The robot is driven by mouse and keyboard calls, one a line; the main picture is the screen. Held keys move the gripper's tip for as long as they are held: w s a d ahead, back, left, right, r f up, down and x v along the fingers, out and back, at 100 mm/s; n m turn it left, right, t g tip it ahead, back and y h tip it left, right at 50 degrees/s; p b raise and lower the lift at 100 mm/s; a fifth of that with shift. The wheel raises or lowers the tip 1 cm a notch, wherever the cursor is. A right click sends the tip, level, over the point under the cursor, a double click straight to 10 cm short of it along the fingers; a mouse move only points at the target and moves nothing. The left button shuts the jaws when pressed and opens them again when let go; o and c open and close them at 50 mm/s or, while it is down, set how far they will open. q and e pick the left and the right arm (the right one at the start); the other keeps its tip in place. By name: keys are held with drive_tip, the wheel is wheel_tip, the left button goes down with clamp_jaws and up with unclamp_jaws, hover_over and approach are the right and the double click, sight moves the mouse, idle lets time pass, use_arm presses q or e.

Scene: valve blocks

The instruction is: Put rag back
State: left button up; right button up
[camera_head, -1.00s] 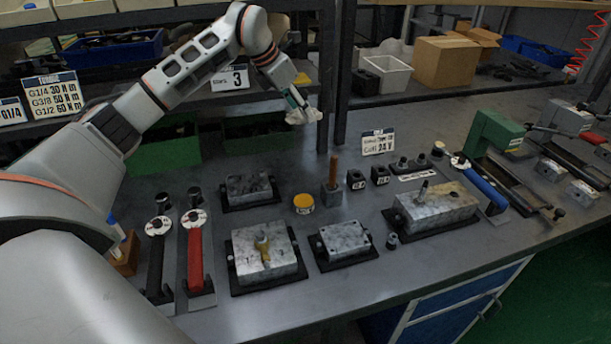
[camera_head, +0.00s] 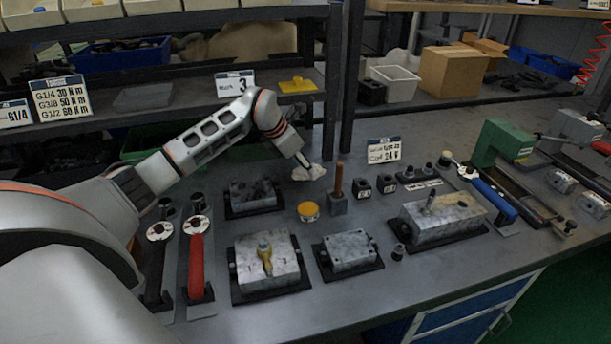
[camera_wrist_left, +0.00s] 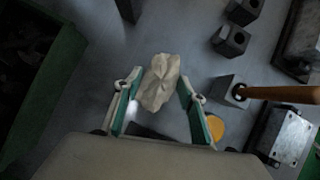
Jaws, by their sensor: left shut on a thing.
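The rag (camera_head: 308,173) is a crumpled off-white cloth at the end of my left arm in the head view. It is low over the back of the bench, left of the block with the brown handle. I cannot tell whether it touches the bench top. My left gripper (camera_head: 303,163) is shut on the rag, pointing down. In the left wrist view the rag (camera_wrist_left: 160,82) sits between the two green-edged fingers of the gripper (camera_wrist_left: 158,92). My right gripper is not in view.
The brown-handled block (camera_head: 338,196) and yellow round tin (camera_head: 308,211) stand close to the rag. A valve block (camera_head: 253,194) lies left of it. A dark shelf post (camera_head: 334,90) rises behind. A green bin (camera_wrist_left: 45,85) is at the left in the wrist view.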

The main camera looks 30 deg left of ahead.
sight(305, 175)
use_arm(q)
drive_tip(key=shift+f, duration=1.6)
drive_tip(key=shift+f, duration=0.2)
drive_tip(key=o, duration=1.1)
drive_tip(key=shift+c, duration=0.2)
